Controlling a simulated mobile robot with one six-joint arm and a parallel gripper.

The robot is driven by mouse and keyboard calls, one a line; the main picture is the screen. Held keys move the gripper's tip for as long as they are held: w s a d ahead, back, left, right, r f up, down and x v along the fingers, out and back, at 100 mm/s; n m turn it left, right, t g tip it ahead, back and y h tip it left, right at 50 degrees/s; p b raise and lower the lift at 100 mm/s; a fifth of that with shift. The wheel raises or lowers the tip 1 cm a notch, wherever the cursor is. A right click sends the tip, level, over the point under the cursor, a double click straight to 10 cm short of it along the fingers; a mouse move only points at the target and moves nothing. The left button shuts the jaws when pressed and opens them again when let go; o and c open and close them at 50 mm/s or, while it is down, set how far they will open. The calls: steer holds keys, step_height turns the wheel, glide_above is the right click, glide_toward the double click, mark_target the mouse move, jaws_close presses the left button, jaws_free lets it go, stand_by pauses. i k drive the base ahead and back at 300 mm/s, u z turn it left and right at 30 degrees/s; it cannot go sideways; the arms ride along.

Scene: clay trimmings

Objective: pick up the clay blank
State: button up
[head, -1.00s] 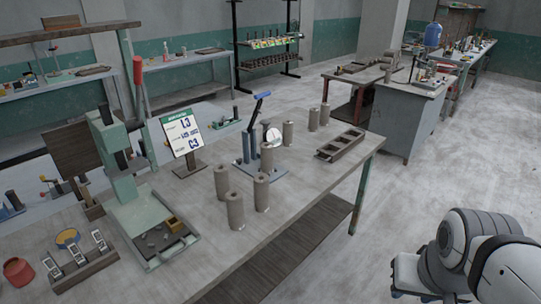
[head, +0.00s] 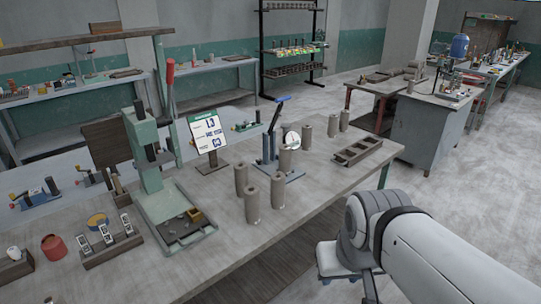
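Several upright grey-brown clay cylinders stand on the workbench. A front group has a left one (head: 241,178), a front one (head: 251,206) and a right one (head: 278,191). Another cylinder (head: 284,160) stands just behind them, beside the blue-handled lever fixture. Others stand farther back, one (head: 306,137) nearer and a pair (head: 333,126) behind. I cannot tell which is the clay blank meant. My white arm fills the lower right, off the bench's near side.
The workbench (head: 225,260) carries a green press (head: 148,160), a sign (head: 207,132), the lever fixture (head: 268,150) and a dark compartment tray (head: 358,152) at the right end. A red pot (head: 53,248) stands at front left. Open floor lies right of the bench.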

mark_target(285, 150)
steer(key=i, duration=1)
steer(key=u, duration=0.05)
